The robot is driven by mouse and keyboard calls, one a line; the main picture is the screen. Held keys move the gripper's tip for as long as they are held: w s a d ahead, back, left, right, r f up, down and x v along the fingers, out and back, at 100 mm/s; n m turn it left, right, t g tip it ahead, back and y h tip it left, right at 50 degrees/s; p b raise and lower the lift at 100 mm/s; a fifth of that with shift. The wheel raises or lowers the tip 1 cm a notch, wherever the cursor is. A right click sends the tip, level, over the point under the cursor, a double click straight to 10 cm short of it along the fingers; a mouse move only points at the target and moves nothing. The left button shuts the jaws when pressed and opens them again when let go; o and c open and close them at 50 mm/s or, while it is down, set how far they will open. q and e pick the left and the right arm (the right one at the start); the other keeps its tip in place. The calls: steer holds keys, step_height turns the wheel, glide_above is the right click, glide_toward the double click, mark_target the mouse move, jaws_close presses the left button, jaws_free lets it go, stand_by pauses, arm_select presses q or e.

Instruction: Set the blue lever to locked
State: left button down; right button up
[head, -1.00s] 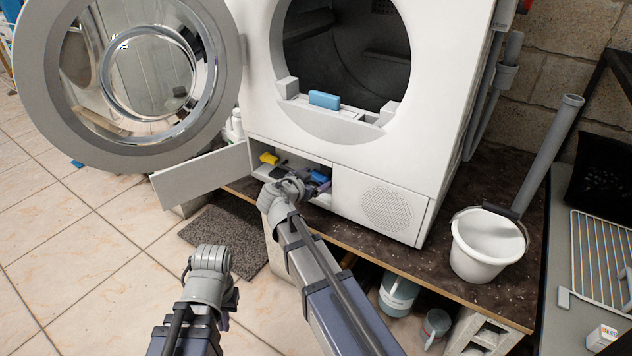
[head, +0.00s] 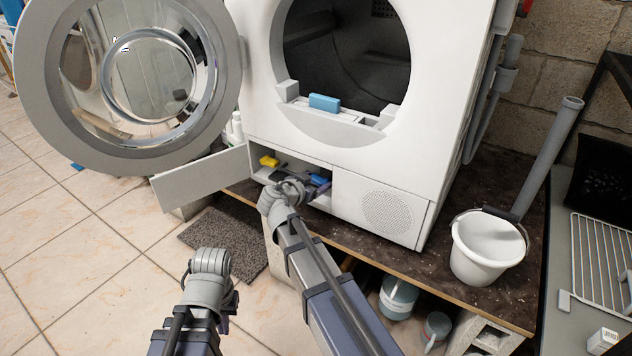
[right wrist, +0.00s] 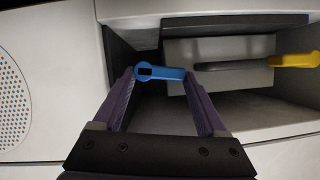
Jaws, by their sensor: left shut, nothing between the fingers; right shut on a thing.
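The blue lever (right wrist: 170,74) sits in the open lower compartment of the white machine. In the right wrist view it lies roughly level across the picture, its ring-shaped end at the left. My right gripper (right wrist: 160,76) has its purple fingers shut on it, one at each end. In the head view the blue lever (head: 319,180) shows just beyond my right gripper (head: 314,188), which hides part of the compartment. A yellow lever (right wrist: 295,61) with a dark shaft is further right in the wrist view. My left gripper (head: 229,302) is shut and empty, low over the floor, its fingers mostly hidden.
The compartment flap (head: 202,178) hangs open at the left. The round door (head: 40,110) stands open above it. A light blue block (head: 324,102) sits at the drum opening's lower rim. A white bucket (head: 487,250) stands right on the plinth.

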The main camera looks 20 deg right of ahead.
steer(key=shift+f+n+g, duration=0.1)
steer(key=shift+n+g, duration=0.2)
steer(key=shift+n, duration=0.2)
steer(key=o, duration=1.1)
steer(key=shift+a, duration=0.1)
steer(key=p+v, duration=0.3)
steer(key=v, duration=0.4)
steer(key=shift+s+a, duration=0.2)
steer(key=shift+a, duration=0.15)
